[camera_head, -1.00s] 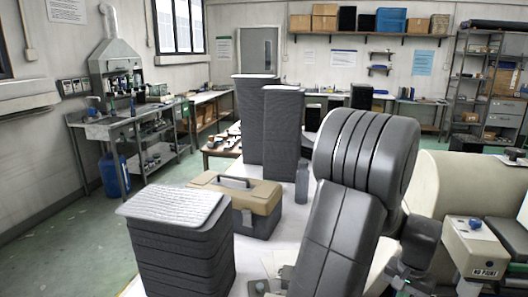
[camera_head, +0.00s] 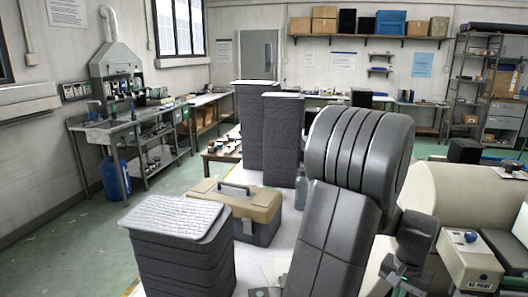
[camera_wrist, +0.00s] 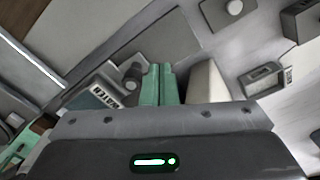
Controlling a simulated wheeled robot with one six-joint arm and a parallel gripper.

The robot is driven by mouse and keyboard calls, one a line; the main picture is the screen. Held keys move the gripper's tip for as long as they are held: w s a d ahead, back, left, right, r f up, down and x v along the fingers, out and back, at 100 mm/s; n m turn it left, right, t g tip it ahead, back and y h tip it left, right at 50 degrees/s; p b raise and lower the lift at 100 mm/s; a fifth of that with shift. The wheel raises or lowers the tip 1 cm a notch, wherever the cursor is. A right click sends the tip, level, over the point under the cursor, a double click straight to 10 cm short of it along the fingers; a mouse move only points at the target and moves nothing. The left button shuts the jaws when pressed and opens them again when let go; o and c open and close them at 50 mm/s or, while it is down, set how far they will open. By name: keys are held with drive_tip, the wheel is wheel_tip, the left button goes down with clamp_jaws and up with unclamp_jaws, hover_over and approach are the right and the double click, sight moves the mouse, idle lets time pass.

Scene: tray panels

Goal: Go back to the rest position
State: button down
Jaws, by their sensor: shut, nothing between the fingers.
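My gripper (camera_wrist: 158,72) shows in the wrist view as two green fingers pressed together, shut with nothing between them. The surfaces past the fingertips are grey and tilted in that view. A stack of dark tray panels (camera_head: 185,262) with a light ribbed top stands at the front left, apart from my arm. Two taller dark stacks, one (camera_head: 284,140) nearer and one (camera_head: 250,120) farther, stand behind.
A tan and grey toolbox (camera_head: 262,205) and a grey bottle (camera_head: 302,186) stand between the stacks and my arm. Green floor (camera_head: 60,240) is open at the left.

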wheel_tip(320, 180, down, 5)
drive_tip(key=b, duration=0.3)
drive_tip(key=shift+s+d+r, duration=0.1)
drive_tip(key=shift+d+r, duration=0.1)
drive_tip(key=shift+d, duration=0.35)
drive_tip(key=a, duration=0.2)
drive_tip(key=w+a, duration=0.1)
drive_tip(key=a, duration=0.2)
drive_tip(key=shift+w+a+b, duration=0.15)
drive_tip(key=shift+b, duration=0.15)
drive_tip(key=shift+w+a, duration=0.2)
drive_tip(key=shift+a, duration=0.75)
